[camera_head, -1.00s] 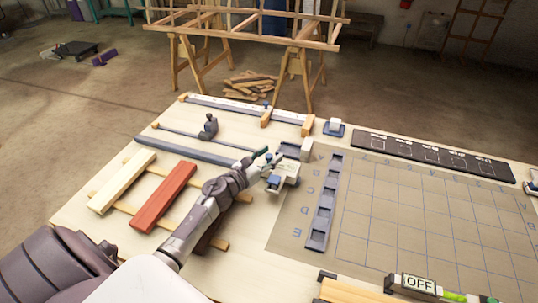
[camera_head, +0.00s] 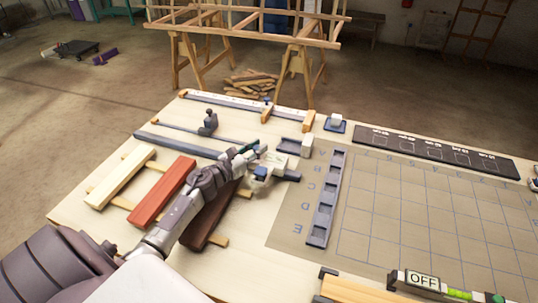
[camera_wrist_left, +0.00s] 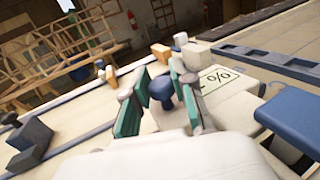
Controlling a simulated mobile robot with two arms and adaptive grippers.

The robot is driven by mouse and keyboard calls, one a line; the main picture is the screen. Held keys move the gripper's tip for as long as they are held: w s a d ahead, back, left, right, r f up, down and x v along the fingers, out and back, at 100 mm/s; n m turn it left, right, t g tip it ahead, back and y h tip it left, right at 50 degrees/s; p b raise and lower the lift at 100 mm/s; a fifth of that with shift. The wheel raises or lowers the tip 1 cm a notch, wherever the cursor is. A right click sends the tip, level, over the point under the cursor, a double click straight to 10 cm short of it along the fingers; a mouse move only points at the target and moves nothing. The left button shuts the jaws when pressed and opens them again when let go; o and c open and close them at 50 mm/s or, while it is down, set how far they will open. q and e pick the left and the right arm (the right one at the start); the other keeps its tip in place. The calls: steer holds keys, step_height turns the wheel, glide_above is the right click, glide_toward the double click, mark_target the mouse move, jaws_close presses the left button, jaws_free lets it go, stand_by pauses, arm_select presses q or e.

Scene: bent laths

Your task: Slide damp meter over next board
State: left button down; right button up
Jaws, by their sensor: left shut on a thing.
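The damp meter (camera_head: 270,168) is a white block with a blue knob and dark end parts. In the left wrist view the meter (camera_wrist_left: 222,100) shows a label with a % sign. My left gripper (camera_head: 253,159) is shut on its blue knob (camera_wrist_left: 162,89), with green pads on both sides. Three boards lie across two battens: a pale one (camera_head: 121,178), a red one (camera_head: 163,190) and a dark brown one (camera_head: 208,222). My left forearm partly covers the dark brown board. The meter is to the right of its upper end; I cannot tell whether it touches the table.
A dark grey tray (camera_head: 291,148) and a slotted strip (camera_head: 325,200) are close to the meter. A grid mat (camera_head: 400,215) covers the table's right side. A grey bar (camera_head: 180,147) and a small dark figure-like tool (camera_head: 208,123) lie beyond the boards.

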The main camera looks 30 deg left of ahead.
arm_select(q)
steer(key=a+b, duration=0.1)
steer(key=a, duration=0.2)
steer(key=s+a+b, duration=0.1)
steer(key=a+b, duration=0.1)
steer(key=a, duration=0.1)
steer(key=s+a+b, duration=0.1)
steer(key=a, duration=0.2)
steer(key=shift+f+b, duration=0.3)
steer(key=shift+b, duration=0.05)
steer(key=shift+s+a+r, duration=0.2)
steer(key=shift+a, duration=0.2)
steer(key=c, duration=1)
jaws_free()
steer(key=shift+s, duration=0.1)
steer(key=s, duration=0.4)
steer(key=s+a, duration=0.1)
steer(key=s, duration=0.6)
steer(key=shift+s+a, duration=0.3)
steer(key=shift+a, duration=0.1)
steer(key=shift+r, duration=0.1)
